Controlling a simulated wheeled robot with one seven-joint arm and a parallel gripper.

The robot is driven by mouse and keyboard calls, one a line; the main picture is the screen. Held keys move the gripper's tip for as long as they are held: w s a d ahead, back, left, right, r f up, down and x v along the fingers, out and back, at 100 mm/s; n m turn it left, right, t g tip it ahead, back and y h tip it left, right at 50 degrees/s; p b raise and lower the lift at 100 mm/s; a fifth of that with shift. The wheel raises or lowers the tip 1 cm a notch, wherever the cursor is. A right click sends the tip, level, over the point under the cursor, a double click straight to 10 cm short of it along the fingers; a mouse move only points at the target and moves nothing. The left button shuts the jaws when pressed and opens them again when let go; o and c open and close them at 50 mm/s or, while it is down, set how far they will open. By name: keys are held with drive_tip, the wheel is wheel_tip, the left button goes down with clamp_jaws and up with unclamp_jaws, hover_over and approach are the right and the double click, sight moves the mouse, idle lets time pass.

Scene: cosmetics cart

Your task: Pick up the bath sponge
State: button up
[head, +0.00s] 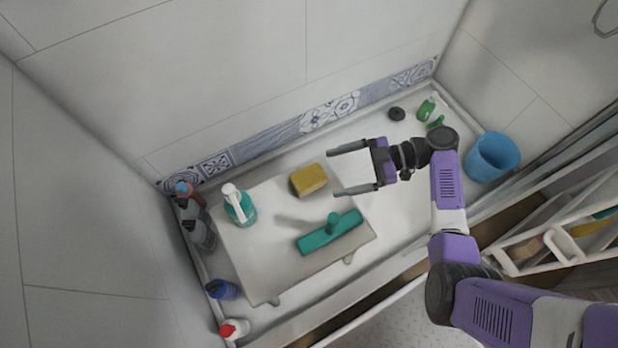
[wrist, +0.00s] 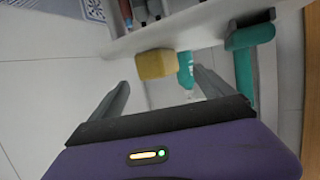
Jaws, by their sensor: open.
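The bath sponge (head: 309,179) is a yellow-brown block lying on the white cart top (head: 262,262), near its back right edge. In the wrist view the sponge (wrist: 155,64) shows ahead of the fingers, a little left of the middle between them. My gripper (head: 333,172) is open and empty, to the right of the sponge and apart from it. Its two fingers point left toward the sponge in the head view. In the wrist view my gripper (wrist: 157,88) shows both fingers spread with nothing between them.
A teal squeegee (head: 330,232) lies in front of the sponge. A teal pump bottle (head: 240,206) stands to its left. Several bottles stand along the left wall. A blue bucket (head: 491,157) and a green bottle (head: 427,109) are at the right. The tiled wall is close behind.

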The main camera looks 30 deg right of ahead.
sight(317, 175)
drive_tip(key=shift+w+x, duration=0.2)
drive_tip(key=shift+x, duration=2.85)
drive_tip(key=shift+d, duration=0.1)
drive_tip(key=c, duration=1.8)
